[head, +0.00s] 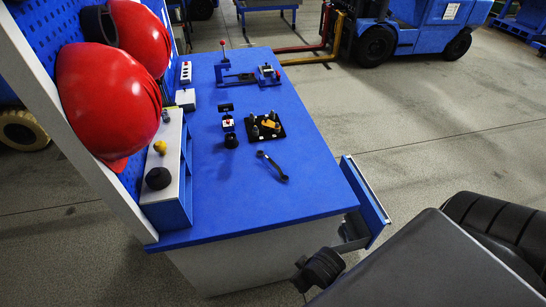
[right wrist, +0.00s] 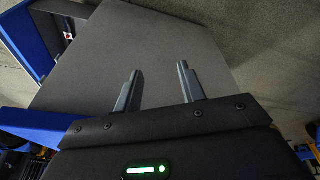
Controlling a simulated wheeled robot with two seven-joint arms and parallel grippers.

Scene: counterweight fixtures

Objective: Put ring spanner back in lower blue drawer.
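The dark ring spanner (head: 272,166) lies flat on the blue bench top (head: 300,192), in front of a small black tray. A blue-fronted drawer (head: 369,201) stands pulled out from the bench's right side. Its inside is mostly hidden, and I cannot tell whether it is the upper or lower one. My right gripper (right wrist: 158,82) has its two fingers apart with nothing between them, in front of a plain grey surface. A dark part of mine shows low beside the bench in the head view; I cannot make out fingers on it.
The black tray (head: 266,127) holds small parts, with small fixtures (head: 229,128) beside it. Red helmets (head: 108,100) hang at the left above a narrow shelf (head: 164,180). A blue forklift (head: 420,30) stands behind. The front of the bench top is clear.

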